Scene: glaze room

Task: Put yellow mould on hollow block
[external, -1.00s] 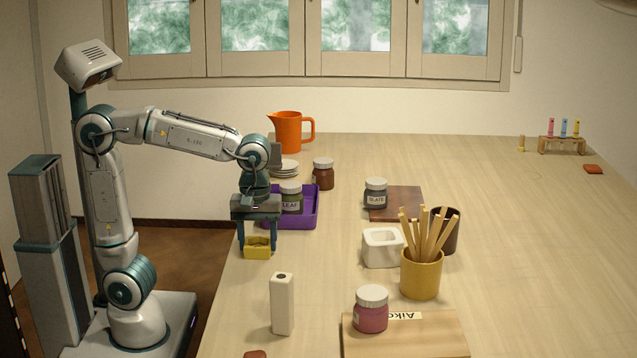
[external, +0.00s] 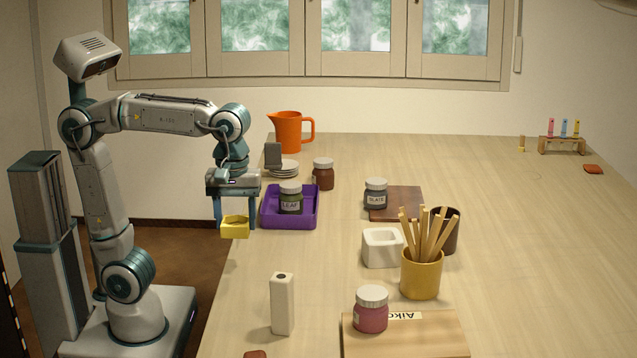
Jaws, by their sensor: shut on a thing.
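The yellow mould (external: 234,231) is a small open box. My gripper (external: 235,220) is shut on it and holds it, looking level, near the table's left edge, left of the purple tray. A squat white block (external: 382,254) with a wide square hollow in its top stands mid-table, to the right of my gripper. A tall white block (external: 282,308) with a small dark hole in its top stands upright nearer the front. I cannot tell for certain which of these two is the hollow block. Nothing rests on either.
The purple tray (external: 269,222) holds a LEAF jar (external: 290,199). A SLATE jar (external: 376,196) stands on a dark board (external: 408,206). A yellow pot (external: 421,277) of sticks stands beside the squat block. A pink jar (external: 371,312) is at the front.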

